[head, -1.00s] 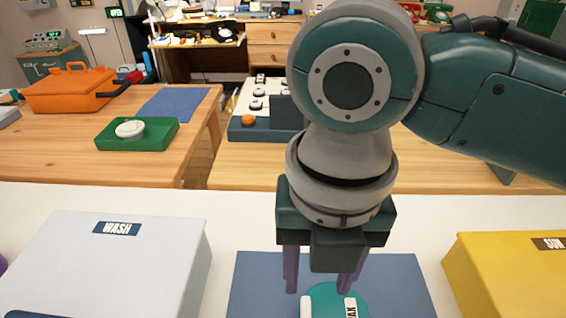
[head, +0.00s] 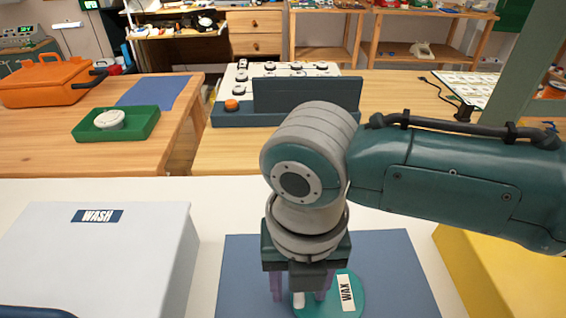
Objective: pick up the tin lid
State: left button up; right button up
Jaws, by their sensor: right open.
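The tin lid (head: 324,307) is a round teal disc with a white label reading WAX and a pale upright grip (head: 299,300). It lies on the blue mat (head: 400,275), partly behind my right gripper. My right gripper (head: 299,297) points down at the lid, its two purple fingers apart, one to each side of the pale grip in this view. Whether the fingers touch the lid cannot be told. My left gripper is not in view.
A pale box labelled WASH (head: 100,260) stands left of the mat, and a yellow box (head: 500,275) stands to the right. Behind are a wooden bench (head: 55,145) with a green tray (head: 140,128), and a blue panel of switches (head: 305,98).

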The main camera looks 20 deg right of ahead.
grip_shut()
jog(key=shift+r, duration=0.1)
dwell(0.6)
